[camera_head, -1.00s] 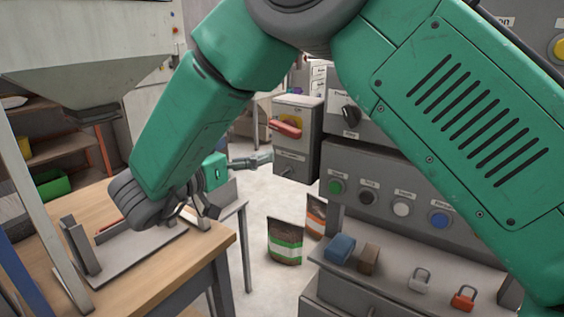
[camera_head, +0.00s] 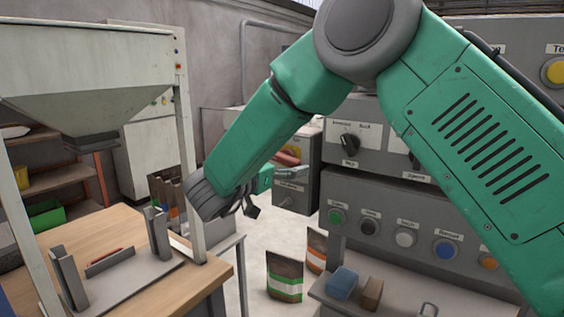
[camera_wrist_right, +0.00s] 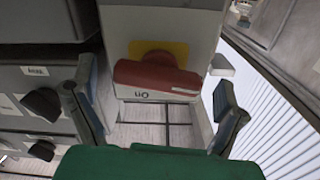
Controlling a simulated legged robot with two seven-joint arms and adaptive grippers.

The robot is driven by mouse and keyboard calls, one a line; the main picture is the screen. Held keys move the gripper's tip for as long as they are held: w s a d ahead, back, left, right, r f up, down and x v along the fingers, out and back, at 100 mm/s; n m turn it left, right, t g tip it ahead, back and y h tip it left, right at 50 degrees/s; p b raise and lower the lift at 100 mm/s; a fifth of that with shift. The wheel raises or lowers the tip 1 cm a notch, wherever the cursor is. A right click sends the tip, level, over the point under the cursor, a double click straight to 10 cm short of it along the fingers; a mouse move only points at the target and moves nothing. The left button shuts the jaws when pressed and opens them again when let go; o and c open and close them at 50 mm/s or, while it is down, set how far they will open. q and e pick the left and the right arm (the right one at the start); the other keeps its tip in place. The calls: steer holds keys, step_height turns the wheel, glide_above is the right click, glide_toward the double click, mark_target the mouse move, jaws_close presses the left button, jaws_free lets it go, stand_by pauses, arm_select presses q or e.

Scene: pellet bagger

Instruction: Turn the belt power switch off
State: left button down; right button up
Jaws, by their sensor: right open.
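The belt power switch looks to be the red handle on a yellow plate (camera_head: 288,158), on the front of a grey box (camera_head: 300,190). My forearm and gripper partly cover that box in the head view. In the right wrist view the red handle (camera_wrist_right: 157,78) lies crosswise, close in front of the gripper, with lettering beside it. My right gripper (camera_head: 268,184) is in front of the box. The right wrist view shows its two fingers (camera_wrist_right: 155,84) spread apart, one on each side of the handle, with nothing visibly gripped. My left gripper is out of view.
A control panel (camera_head: 400,215) with several coloured buttons and knobs stands to the right of the box. A wooden table (camera_head: 130,225) with a metal fixture is at left, below a hopper (camera_head: 95,70). Bags (camera_head: 285,277) stand on the floor between them.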

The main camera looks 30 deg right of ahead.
steer(key=shift+w+d, duration=0.15)
steer(key=shift+d, duration=0.3)
steer(key=shift+c, duration=0.4)
steer(key=c, duration=1)
steer(key=p, duration=0.2)
steer(key=n+p, duration=0.1)
steer(key=p, duration=0.1)
steer(key=shift+a+r, duration=0.1)
steer(key=shift+r, duration=0.2)
steer(key=shift+c, duration=0.2)
steer(key=shift+f+n+p, duration=0.15)
steer(key=shift+n+p, duration=0.35)
steer(key=shift+p, duration=0.15)
steer(key=shift+f, duration=0.1)
steer(key=o, duration=1.1)
steer(key=shift+w, duration=0.1)
